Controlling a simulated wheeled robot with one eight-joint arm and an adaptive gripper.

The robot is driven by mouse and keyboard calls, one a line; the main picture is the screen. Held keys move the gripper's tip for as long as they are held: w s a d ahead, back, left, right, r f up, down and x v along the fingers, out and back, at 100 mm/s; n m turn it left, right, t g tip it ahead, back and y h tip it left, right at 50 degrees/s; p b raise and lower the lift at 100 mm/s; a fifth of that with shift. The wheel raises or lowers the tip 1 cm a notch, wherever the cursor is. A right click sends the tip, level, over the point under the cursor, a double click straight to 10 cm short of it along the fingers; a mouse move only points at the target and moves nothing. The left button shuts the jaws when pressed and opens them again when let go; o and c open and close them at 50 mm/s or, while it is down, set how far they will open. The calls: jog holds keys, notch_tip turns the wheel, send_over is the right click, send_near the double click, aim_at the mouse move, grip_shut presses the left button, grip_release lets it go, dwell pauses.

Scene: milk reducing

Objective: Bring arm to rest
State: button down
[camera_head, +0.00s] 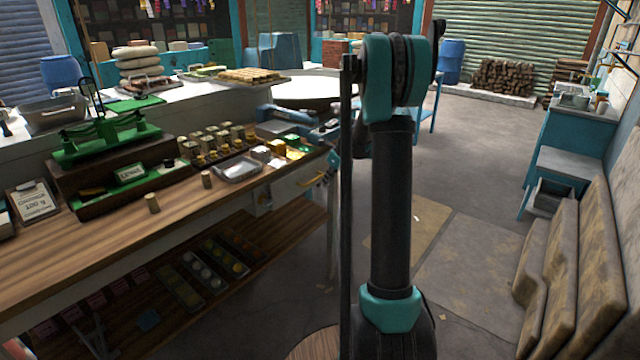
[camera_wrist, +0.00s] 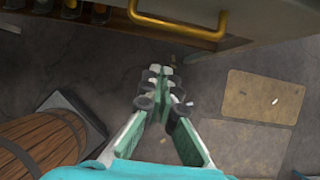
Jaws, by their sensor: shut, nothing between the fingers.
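My gripper (camera_wrist: 167,74) shows in the wrist view with its fingers together and nothing between them. It points over the grey floor, just short of the wooden bench with the yellow drawer handle (camera_wrist: 185,36). In the head view my dark arm with teal joints stands upright in the middle, and I cannot make out the fingers there. The same handle (camera_head: 318,180) shows on the bench's right end, left of my arm.
The wooden bench (camera_head: 110,240) carries a green scale (camera_head: 105,135), several small weights and a metal tray (camera_head: 238,169). A barrel (camera_wrist: 40,148) stands at lower left in the wrist view. Open floor (camera_head: 470,180) lies beyond my arm.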

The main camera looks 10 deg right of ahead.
jog(key=v, duration=0.7)
jog(key=s+a+f+n+h, duration=0.1)
jog(key=s+a+f+n, duration=0.1)
jog(key=s+n, duration=0.7)
jog(key=s+a+f+n+h, duration=0.1)
jog(key=s+a+f+n, duration=0.2)
jog(key=s+n, duration=0.7)
jog(key=s+a+f+n+h, duration=0.1)
jog(key=s+f+n, duration=0.4)
jog(key=s, duration=1.3)
jog(key=a+n, duration=0.1)
jog(key=n, duration=0.3)
jog(key=shift+s+a, duration=0.3)
jog(key=shift+a, duration=0.1)
jog(key=c, duration=2.3)
grip_release()
jog(key=shift+r, duration=0.1)
